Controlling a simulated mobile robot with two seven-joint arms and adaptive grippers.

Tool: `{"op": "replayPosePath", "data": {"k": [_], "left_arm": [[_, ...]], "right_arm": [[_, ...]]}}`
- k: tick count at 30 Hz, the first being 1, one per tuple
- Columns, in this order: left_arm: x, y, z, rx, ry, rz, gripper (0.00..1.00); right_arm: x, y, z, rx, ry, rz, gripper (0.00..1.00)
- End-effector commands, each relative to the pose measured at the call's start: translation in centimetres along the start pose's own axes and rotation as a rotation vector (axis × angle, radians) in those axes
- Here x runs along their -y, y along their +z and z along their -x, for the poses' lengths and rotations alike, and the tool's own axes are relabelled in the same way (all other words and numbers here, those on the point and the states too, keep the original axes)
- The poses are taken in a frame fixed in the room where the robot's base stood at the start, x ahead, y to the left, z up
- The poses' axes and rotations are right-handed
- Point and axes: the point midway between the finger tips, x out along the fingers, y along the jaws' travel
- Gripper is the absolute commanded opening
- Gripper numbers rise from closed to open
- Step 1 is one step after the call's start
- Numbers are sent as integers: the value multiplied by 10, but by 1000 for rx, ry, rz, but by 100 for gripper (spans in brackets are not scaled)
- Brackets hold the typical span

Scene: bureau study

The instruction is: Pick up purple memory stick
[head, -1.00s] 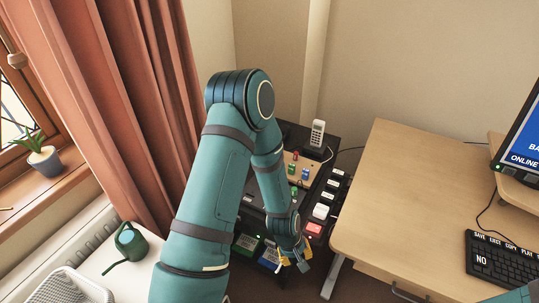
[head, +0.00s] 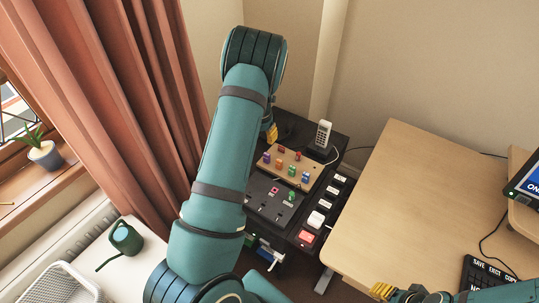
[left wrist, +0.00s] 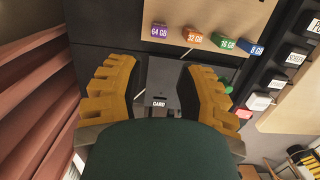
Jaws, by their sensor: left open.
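The purple memory stick (head: 266,157), marked 64 GB, stands at the left end of a row on a wooden board (head: 312,163). In the left wrist view the purple stick (left wrist: 159,31) is ahead of my left gripper (left wrist: 157,68), in line with the gap between its fingers. Those yellow fingers are open and empty, apart from the stick. In the head view only a bit of my left gripper (head: 271,132) shows past the arm, near the board's far left. My right gripper (head: 382,291) is partly seen at the bottom edge; its fingers' state is unclear.
Orange-red (left wrist: 192,37), green (left wrist: 224,43) and blue (left wrist: 251,47) sticks stand beside the purple one. A dark panel marked CARD adjoins the board. A cordless phone (head: 323,134) stands behind. A wooden desk (head: 400,190) is at right, curtains (head: 120,90) at left.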

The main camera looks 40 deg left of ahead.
Motion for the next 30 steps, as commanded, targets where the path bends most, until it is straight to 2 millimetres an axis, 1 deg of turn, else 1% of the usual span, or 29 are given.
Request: {"op": "replayPosePath", "data": {"k": [6, 10, 14, 20, 22, 30], "left_arm": [[0, -1, -42, -4, -1, 5, 37], [0, -1, -64, -3, -1, 4, 37], [0, 0, -78, -1, 0, 3, 37], [0, 0, -86, -1, 0, 3, 37], [-1, 0, -92, -2, -1, 3, 37], [-2, 1, -130, -1, 0, 2, 37]], "right_arm": [[-3, 3, -8, 7, -1, 2, 47], [-4, 5, -12, 10, -1, 3, 47], [-5, 6, -14, 13, -1, 4, 47], [-6, 7, -15, 15, -2, 5, 47], [-6, 7, -16, 16, -2, 5, 47], [-9, 10, -24, 21, -2, 7, 47]]}}
